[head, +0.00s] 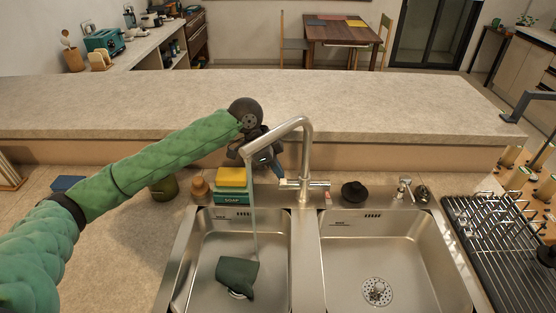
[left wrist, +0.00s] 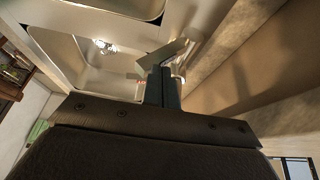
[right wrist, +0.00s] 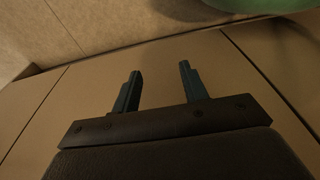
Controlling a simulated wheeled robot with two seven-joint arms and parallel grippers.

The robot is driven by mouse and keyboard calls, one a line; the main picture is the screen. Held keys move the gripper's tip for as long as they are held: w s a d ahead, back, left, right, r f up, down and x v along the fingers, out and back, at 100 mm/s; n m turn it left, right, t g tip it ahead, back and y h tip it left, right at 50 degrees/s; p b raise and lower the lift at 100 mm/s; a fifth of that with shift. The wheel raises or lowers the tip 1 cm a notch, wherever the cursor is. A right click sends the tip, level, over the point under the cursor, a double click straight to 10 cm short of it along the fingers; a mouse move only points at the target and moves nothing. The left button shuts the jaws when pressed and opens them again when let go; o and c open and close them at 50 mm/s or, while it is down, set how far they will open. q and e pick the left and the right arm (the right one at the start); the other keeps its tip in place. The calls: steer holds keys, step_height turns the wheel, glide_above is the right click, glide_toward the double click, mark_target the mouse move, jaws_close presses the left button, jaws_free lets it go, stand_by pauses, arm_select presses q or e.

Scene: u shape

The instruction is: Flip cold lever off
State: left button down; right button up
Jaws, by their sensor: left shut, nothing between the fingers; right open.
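The steel faucet (head: 307,150) stands between the two sink basins, with a short handle at each side of its base (head: 305,184). A thin stream of water (head: 253,205) runs from the spout into the left basin. My left gripper (head: 277,172) is shut and empty, just left of the faucet base by the left-hand handle; I cannot tell if it touches it. In the left wrist view its closed fingers (left wrist: 162,78) point at the faucet's metal parts (left wrist: 165,52), which they partly hide. My right gripper (right wrist: 156,82) is open and empty, seen only in the right wrist view.
A dark green mug (head: 237,274) lies tilted in the left basin; the right basin (head: 375,245) is empty. A yellow sponge on a soap box (head: 231,184) and a black stopper (head: 354,192) stand behind the basins. A dish rack (head: 495,240) is at right.

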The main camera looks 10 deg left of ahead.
arm_select(q)
steer(key=s+a+r+p, duration=0.1)
steer(key=s+a+p, duration=0.2)
steer(key=a, duration=0.3)
steer(key=s+a+r+p, duration=0.1)
steer(key=s+a+p, duration=0.3)
steer(key=a, duration=0.3)
steer(key=shift+r+t+p, duration=0.3)
steer(key=shift+p, duration=0.3)
arm_select(e)
steer(key=s+d+f, duration=0.2)
steer(key=s+f, duration=0.1)
steer(key=s, duration=0.5)
steer(key=s+d+f, duration=0.2)
steer(key=s+f, duration=0.2)
steer(key=s, duration=0.3)
steer(key=shift+s+d+g, duration=0.3)
steer(key=shift+s+d, duration=0.05)
steer(key=shift+s, duration=0.05)
